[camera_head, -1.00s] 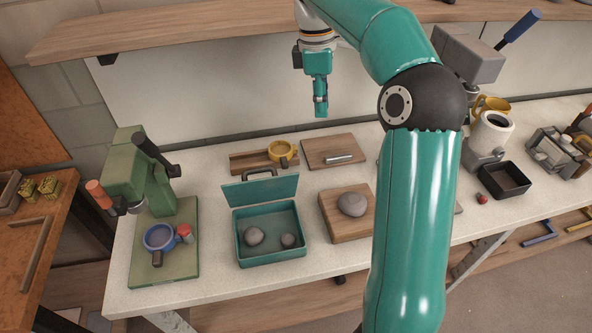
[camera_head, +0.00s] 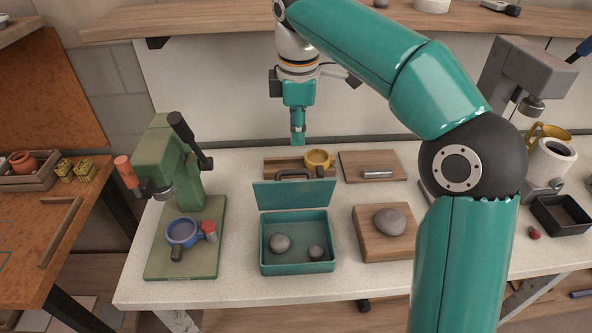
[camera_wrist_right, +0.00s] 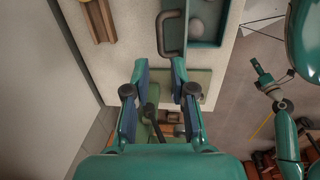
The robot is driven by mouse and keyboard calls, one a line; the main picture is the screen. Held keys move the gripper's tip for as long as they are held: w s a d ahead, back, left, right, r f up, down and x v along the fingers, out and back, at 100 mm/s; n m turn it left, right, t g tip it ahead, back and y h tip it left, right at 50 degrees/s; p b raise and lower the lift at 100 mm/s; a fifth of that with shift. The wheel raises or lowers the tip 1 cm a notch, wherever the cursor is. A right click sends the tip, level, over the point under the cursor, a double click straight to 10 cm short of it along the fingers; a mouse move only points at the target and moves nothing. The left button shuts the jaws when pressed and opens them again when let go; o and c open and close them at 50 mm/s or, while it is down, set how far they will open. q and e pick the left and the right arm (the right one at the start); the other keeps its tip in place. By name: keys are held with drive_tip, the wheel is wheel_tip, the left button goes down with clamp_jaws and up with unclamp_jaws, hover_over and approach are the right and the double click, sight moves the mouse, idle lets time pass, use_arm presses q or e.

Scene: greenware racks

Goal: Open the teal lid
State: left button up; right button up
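The teal lid (camera_head: 294,194) stands raised at the back edge of the teal box (camera_head: 298,268), with its dark handle (camera_head: 294,174) at the top. The box's inside shows, with two grey lumps (camera_head: 280,243) in it. My right gripper (camera_head: 298,138) hangs above and behind the handle, apart from it. In the right wrist view its two fingers (camera_wrist_right: 164,68) are spread with nothing between them, and the handle (camera_wrist_right: 168,32) shows beyond the tips. What looks like my left gripper (camera_wrist_right: 264,76) shows small in the wrist view; its fingers are too small to judge.
A green press (camera_head: 165,170) stands left of the box, a wooden board (camera_head: 372,250) with a grey lump to the right. A wooden holder (camera_head: 277,167) with a yellow cup (camera_head: 319,159) lies behind the lid. A shelf (camera_head: 210,22) runs above.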

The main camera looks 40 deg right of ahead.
sight(294, 188)
drive_tip(key=f, duration=0.3)
drive_tip(key=w+f, duration=0.1)
drive_tip(key=f, duration=0.3)
drive_tip(key=f+b, duration=0.1)
drive_tip(key=f, duration=0.2)
drive_tip(key=shift+w+d+f, duration=0.15)
drive_tip(key=shift+d+f, duration=0.2)
drive_tip(key=shift+d, duration=0.05)
clamp_jaws()
